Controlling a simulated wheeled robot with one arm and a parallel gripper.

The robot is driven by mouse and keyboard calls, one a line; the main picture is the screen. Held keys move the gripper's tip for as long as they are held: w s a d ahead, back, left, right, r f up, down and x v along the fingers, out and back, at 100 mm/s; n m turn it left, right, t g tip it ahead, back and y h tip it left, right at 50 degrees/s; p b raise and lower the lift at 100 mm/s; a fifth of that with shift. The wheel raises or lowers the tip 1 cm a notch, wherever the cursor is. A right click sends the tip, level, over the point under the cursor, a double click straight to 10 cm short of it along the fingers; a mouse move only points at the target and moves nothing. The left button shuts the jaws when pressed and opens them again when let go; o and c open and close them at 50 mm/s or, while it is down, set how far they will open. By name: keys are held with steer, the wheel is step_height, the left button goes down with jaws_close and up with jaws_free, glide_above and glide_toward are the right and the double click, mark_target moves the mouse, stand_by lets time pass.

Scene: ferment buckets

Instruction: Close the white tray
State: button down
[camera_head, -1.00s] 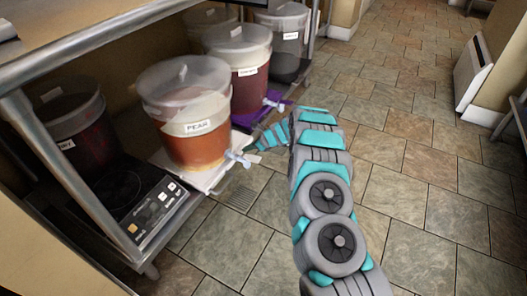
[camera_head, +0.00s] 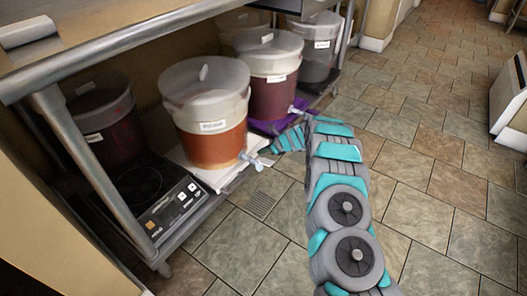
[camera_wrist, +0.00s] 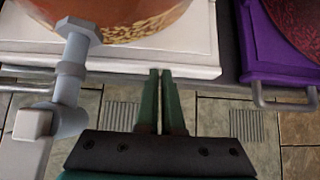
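The white tray (camera_head: 222,181) sits low on the rack and carries a lidded bucket (camera_head: 212,147) with reddish-brown contents and a white label. In the wrist view the white tray (camera_wrist: 203,45) lies across the top, its front edge just ahead of my gripper (camera_wrist: 160,72). The two green fingers are together with only a thin gap and hold nothing. Their tips overlap the tray's front face; I cannot tell whether they touch it. The bucket's grey tap (camera_wrist: 72,65) hangs over the front edge left of the fingers.
A purple tray (camera_wrist: 262,65) with a handle (camera_wrist: 285,105) is close on the right. More buckets (camera_head: 272,97) stand behind. A black hot plate (camera_head: 172,212) with buttons is nearer, left of the white tray. Open tiled floor (camera_head: 440,200) lies right.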

steer(key=s+d+f+v, duration=0.1)
steer(key=d+f+v, duration=0.1)
steer(key=v, duration=1.1)
steer(key=s+a+r+n+g, duration=0.2)
steer(key=s+r+n, duration=0.4)
steer(key=s+r, duration=0.45)
steer(key=s+a+r+n+g, duration=0.25)
steer(key=s+r+n, duration=0.45)
steer(key=s+r, duration=0.4)
steer(key=s+d+r+n+h, duration=0.1)
steer(key=s+d, duration=0.4)
steer(key=s, duration=0.7)
steer(key=s+d+r+n+g+h+p, duration=0.1)
steer(key=s+d+n+h, duration=0.3)
steer(key=s, duration=0.7)
steer(key=s+d+r+n+g+h+p, duration=0.1)
steer(key=s+d+n, duration=0.5)
steer(key=s, duration=0.6)
steer(key=shift+s+d+r+h, duration=0.3)
steer(key=shift+d+r+h, duration=0.6)
steer(key=shift+d+r, duration=0.1)
